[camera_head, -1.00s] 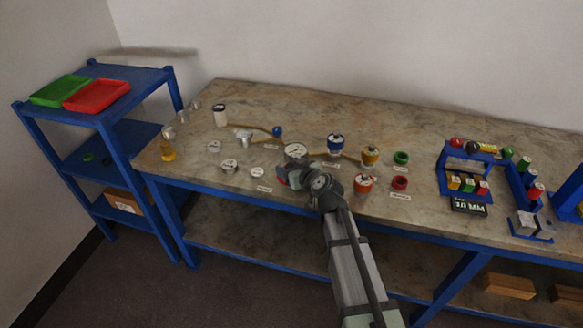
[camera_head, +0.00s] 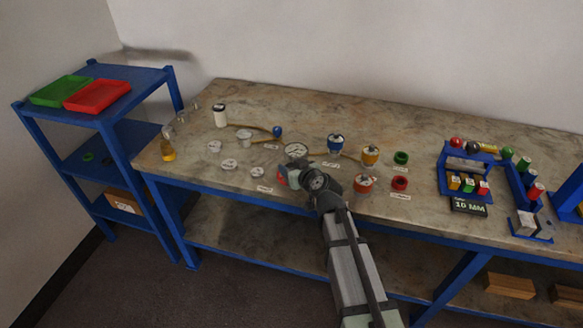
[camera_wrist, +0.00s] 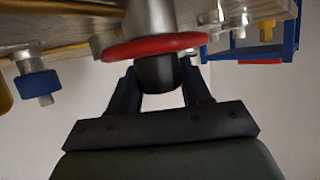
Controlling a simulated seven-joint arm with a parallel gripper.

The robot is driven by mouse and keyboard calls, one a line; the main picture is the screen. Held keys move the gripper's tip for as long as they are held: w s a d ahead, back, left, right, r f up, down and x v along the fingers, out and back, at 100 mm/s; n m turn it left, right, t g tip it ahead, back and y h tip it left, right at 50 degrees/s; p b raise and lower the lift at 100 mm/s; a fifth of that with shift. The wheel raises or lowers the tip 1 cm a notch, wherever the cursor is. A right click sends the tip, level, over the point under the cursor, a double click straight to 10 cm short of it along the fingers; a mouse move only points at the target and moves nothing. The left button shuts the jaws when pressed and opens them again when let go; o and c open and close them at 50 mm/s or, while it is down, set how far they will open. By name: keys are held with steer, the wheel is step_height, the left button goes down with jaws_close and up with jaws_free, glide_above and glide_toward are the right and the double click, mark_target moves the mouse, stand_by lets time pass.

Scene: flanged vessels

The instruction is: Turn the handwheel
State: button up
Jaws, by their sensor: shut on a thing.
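The red handwheel (camera_wrist: 150,46) shows in the wrist view as a thick disc on a grey metal body. A short black cylinder (camera_wrist: 158,72) sticks out from its face towards my gripper. My gripper (camera_wrist: 158,80) has one finger on each side of the black cylinder and is shut on it. In the head view the red rim of the handwheel (camera_head: 282,178) shows just left of my gripper (camera_head: 294,178) at the bench's front edge. My gripper hides most of it there.
A pressure gauge (camera_head: 296,150) stands just behind my gripper. A red-banded vessel (camera_head: 364,184) and a red ring (camera_head: 400,183) are close on the right. Small white-topped parts (camera_head: 229,164) lie to the left. A blue rack (camera_head: 466,172) stands farther right.

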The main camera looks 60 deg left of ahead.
steer(key=shift+d+f+m+t, duration=0.1)
steer(key=shift+m+t, duration=1.3)
steer(key=shift+t, duration=0.2)
steer(key=o, duration=1)
steer(key=shift+c, duration=0.2)
steer(key=v, duration=1.3)
steer(key=shift+s+d+r, duration=0.15)
steer(key=shift+d+r, duration=0.05)
steer(key=shift+r, duration=0.25)
